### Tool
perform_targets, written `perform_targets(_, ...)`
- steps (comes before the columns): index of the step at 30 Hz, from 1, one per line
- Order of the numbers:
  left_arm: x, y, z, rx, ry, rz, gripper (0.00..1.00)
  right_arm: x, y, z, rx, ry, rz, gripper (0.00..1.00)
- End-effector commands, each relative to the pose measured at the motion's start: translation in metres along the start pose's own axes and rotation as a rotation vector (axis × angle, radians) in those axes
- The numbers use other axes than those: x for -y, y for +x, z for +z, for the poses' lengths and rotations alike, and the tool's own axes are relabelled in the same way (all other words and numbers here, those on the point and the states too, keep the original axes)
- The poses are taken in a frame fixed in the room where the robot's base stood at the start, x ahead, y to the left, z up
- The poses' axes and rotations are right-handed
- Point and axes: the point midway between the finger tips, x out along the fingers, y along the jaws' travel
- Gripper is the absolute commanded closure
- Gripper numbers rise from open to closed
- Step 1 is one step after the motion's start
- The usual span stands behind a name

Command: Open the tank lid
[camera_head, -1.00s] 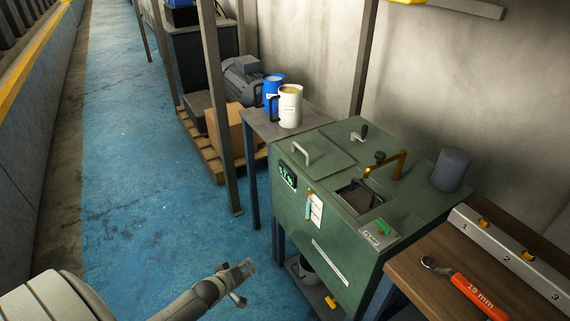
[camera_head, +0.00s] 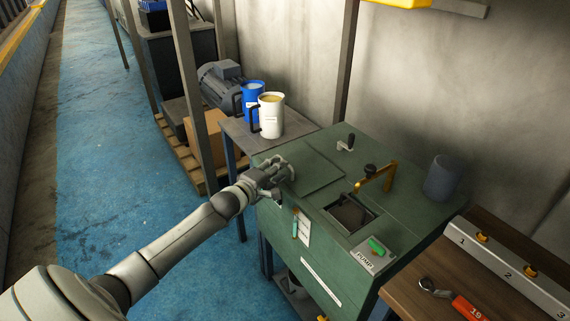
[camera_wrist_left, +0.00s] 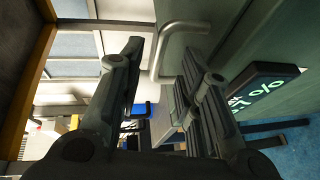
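The green tank (camera_head: 300,235) stands at the right of the head view. Its flat lid (camera_head: 315,170) lies shut on the top, at the back left. My left gripper (camera_head: 284,172) is at the lid's left edge, where it covers the lid handle in the head view. In the left wrist view the pale bent handle (camera_wrist_left: 157,58) shows ahead, in the gap between my two dark fingers (camera_wrist_left: 158,75). The fingers are apart, and I see no grip on the handle. Contact cannot be told. My right gripper is out of view.
A white jug (camera_head: 270,115) and a blue jug (camera_head: 251,97) stand on a side table behind the tank. A brass spout (camera_head: 378,176), an open hatch (camera_head: 350,213) and a pump switch (camera_head: 376,247) are on the tank top. A wooden bench (camera_head: 408,290) is at right.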

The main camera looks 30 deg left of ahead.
Motion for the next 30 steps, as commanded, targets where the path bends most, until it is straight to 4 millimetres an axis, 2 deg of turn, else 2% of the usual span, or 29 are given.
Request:
perform_targets(6,0.000,0.031,0.000,-0.001,0.001,0.001,0.68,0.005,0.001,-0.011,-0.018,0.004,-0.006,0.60)
perform_targets(12,0.000,0.048,0.000,0.000,0.001,0.001,0.68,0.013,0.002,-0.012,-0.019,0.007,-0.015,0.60)
perform_targets(24,0.000,0.053,0.000,0.000,0.001,0.000,0.68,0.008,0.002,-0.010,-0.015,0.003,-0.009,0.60)
perform_targets(25,0.000,0.053,0.000,0.000,0.001,0.000,0.69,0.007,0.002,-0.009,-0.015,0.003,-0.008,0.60)
perform_targets(30,0.000,0.053,0.000,0.000,0.001,0.000,0.91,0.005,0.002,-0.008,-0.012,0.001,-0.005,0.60)
